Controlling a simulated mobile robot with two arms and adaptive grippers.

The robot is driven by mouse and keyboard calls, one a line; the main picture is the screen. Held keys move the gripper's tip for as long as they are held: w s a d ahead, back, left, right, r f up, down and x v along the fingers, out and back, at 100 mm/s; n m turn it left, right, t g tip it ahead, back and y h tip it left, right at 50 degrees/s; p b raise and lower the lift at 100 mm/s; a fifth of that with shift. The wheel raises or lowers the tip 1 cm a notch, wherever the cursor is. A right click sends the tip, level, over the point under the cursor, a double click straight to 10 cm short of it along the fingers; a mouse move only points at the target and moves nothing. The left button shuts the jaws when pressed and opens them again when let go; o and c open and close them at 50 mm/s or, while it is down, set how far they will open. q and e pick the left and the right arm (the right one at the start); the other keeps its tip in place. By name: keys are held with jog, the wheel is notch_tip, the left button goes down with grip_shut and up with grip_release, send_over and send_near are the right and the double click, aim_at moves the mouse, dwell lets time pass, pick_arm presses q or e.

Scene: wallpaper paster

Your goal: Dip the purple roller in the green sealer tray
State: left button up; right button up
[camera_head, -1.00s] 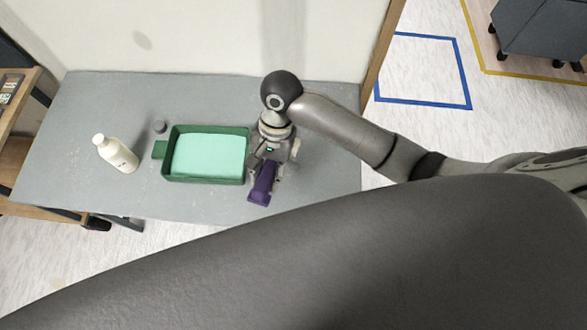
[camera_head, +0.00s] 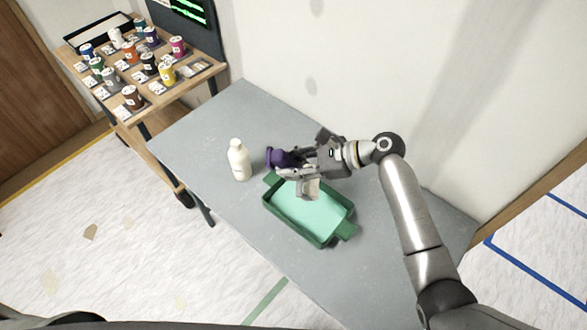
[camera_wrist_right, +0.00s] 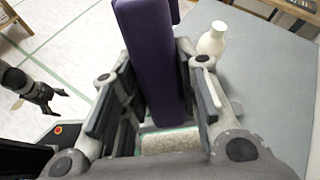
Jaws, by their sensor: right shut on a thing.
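The green tray (camera_head: 322,240) lies on the grey table with mint-green sealer (camera_head: 310,212) in it. My right gripper (camera_head: 298,166) is shut on the purple roller (camera_head: 280,157), above the tray's far end. In the right wrist view the purple handle (camera_wrist_right: 152,60) stands between the fingers. A pale, rough sleeve (camera_wrist_right: 172,143) shows below it, with mint green around it. A pale part also shows over the tray in the head view; I cannot tell whether it touches the sealer. My left gripper (camera_wrist_right: 52,97) shows small in the right wrist view, its fingers apart and empty.
A white bottle (camera_head: 239,160) stands on the table (camera_head: 350,290) left of the tray, close to the roller. A wooden shelf (camera_head: 190,82) with several small paint pots is at the back left. A wall (camera_head: 420,80) borders the table's far side.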

notch_tip(320, 180, down, 5)
jog(key=b, duration=0.5)
jog(key=shift+f+b, duration=0.2)
jog(key=shift+b, duration=0.1)
jog(key=shift+f, duration=0.35)
notch_tip(320, 180, down, 3)
jog(key=shift+r, duration=0.2)
jog(key=shift+f, duration=0.35)
notch_tip(320, 180, down, 2)
dwell(0.7)
jog(key=shift+r, duration=0.8)
